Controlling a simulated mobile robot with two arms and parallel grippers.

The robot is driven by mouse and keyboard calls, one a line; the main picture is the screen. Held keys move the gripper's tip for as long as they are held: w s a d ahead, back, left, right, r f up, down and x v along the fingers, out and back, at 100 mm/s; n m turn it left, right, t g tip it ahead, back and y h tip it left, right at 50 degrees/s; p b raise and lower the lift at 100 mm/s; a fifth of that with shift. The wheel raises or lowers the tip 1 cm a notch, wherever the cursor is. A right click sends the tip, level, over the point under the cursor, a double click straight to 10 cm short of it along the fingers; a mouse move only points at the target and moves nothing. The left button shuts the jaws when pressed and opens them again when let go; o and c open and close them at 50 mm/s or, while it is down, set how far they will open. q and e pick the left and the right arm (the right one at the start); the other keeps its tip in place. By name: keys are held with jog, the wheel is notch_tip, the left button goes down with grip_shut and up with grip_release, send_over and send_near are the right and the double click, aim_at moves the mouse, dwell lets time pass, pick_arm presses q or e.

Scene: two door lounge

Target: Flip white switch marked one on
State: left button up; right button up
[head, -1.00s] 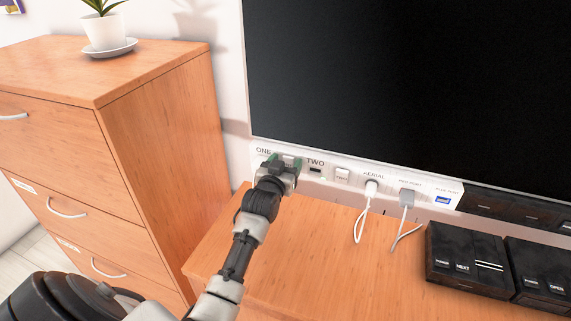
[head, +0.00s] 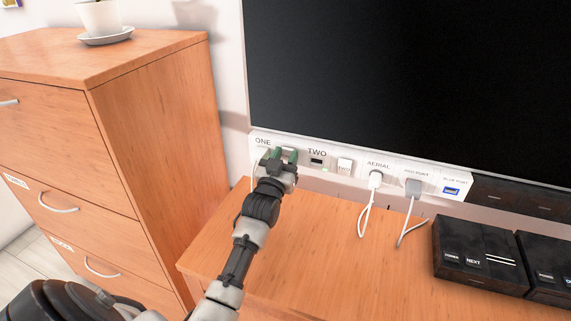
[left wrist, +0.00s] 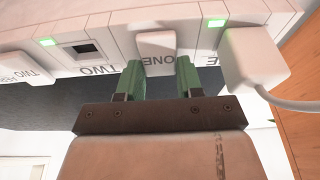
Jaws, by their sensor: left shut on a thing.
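The white switch marked ONE (left wrist: 156,45) shows in the left wrist view, upside down, between the green fingertips of my left gripper (left wrist: 159,72). The gripper is shut on it, one finger at each side. In the head view my left gripper (head: 281,158) is at the left end of the white panel (head: 300,172) under the screen and hides the switch. A green light (left wrist: 216,22) glows beside a white plug (left wrist: 255,57) next to the switch. My right gripper is not in view.
Socket TWO (head: 317,161), the switch marked two (head: 345,166), an aerial plug (head: 375,179) and a grey plug (head: 413,187) with hanging cables are to the right. Dark boxes (head: 475,260) stand on the wooden surface (head: 330,270). A wooden drawer cabinet (head: 160,130) is at left.

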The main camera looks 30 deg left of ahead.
pick_arm(q)
jog(key=o, duration=0.9)
jog(key=shift+o, duration=0.2)
jog(key=v, duration=1.1)
jog(key=shift+w, duration=0.1)
